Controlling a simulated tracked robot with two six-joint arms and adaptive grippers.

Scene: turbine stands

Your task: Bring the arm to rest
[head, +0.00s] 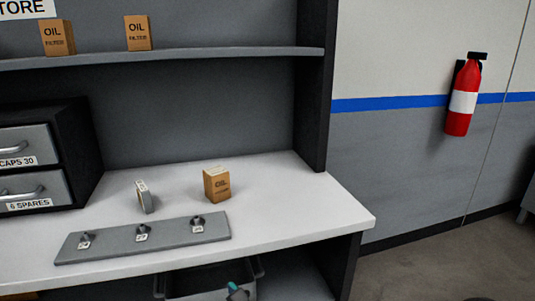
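Neither of my arms nor their grippers can be made out in the head view. The view shows a workbench with a white top (300,218). A grey plate (185,241) with several small labelled metal fittings lies near its front edge. An orange-brown oil filter box (216,184) stands behind the plate. A small pale grey part with a tag (145,197) stands upright to the left of the box.
A drawer unit (40,160) stands at the bench's left. A shelf (200,58) above holds two oil filter boxes (57,38). A grey bin (210,282) with a teal-tipped item (236,291) sits below. A fire extinguisher (463,98) hangs on the wall. The right floor is mostly clear.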

